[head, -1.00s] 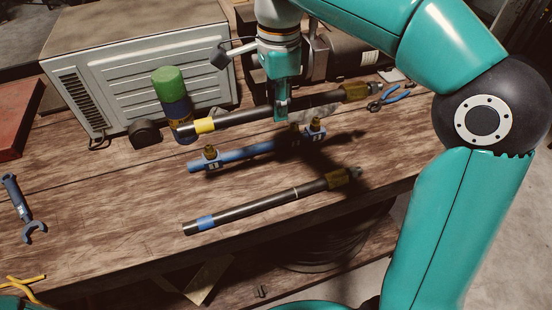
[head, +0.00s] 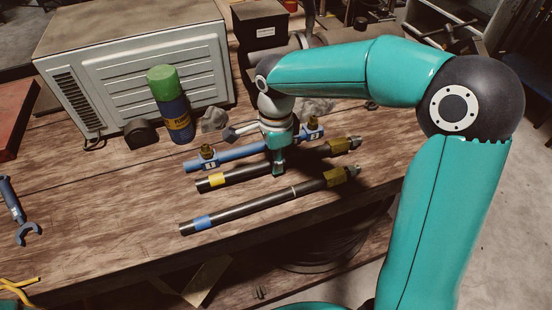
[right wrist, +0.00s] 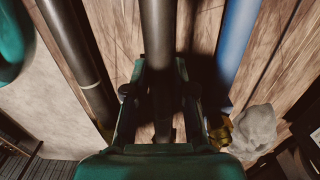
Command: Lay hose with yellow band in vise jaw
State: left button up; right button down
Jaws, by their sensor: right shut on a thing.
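The hose with the yellow band (head: 240,173) is black, with a brass fitting at its right end. It lies between a blue-banded hose (head: 255,209) and a blue bar (head: 233,153) with brass fittings marked 1 and 2. My right gripper (head: 278,168) is shut around the yellow-banded hose near its middle. In the right wrist view the held hose (right wrist: 157,35) runs between the fingers (right wrist: 160,105). It is at or just above the table; I cannot tell whether it touches. I cannot make out a vise jaw. My left gripper is not in view.
A green-capped spray can (head: 172,107), a small black object (head: 138,133) and a grey metal case (head: 140,60) stand behind to the left. A black box (head: 262,30) is at the back. A blue wrench (head: 13,205) lies far left.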

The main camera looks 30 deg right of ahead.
jog(key=shift+f, duration=0.25)
jog(key=c, duration=1)
grip_release()
jog(key=shift+o, duration=0.2)
jog(key=shift+r, duration=0.1)
notch_tip(320, 180, up, 12)
